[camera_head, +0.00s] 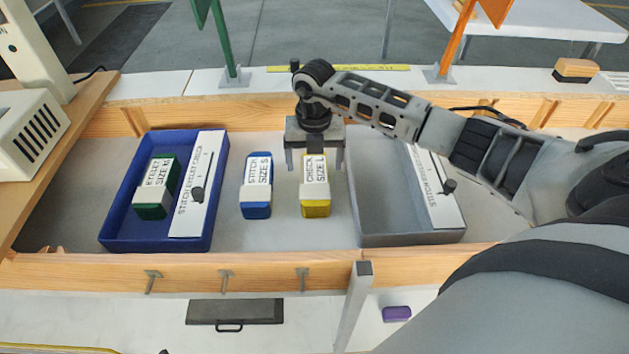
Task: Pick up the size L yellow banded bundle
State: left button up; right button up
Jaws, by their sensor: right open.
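The size L yellow banded bundle (316,207) lies in the wooden-framed bench tray, with a white band reading "CHECK SIZE L". My right gripper (315,166) is over its far end, pointing down, with its fingers apart on either side of the bundle. I cannot tell whether the fingers touch it. The gripper body hides what lies directly behind it. My left gripper is not in view.
A blue banded bundle marked "STITCH SIZE S" (256,203) lies just left. A blue bin (119,222) holds a green bundle (151,210). A grey bin (376,199) stands close on the right. Wooden rails (90,271) edge the area.

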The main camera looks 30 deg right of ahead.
aim_at(315, 175)
notch_tip(315, 175, down, 5)
jog(key=shift+f, duration=0.15)
jog(key=c, duration=1.3)
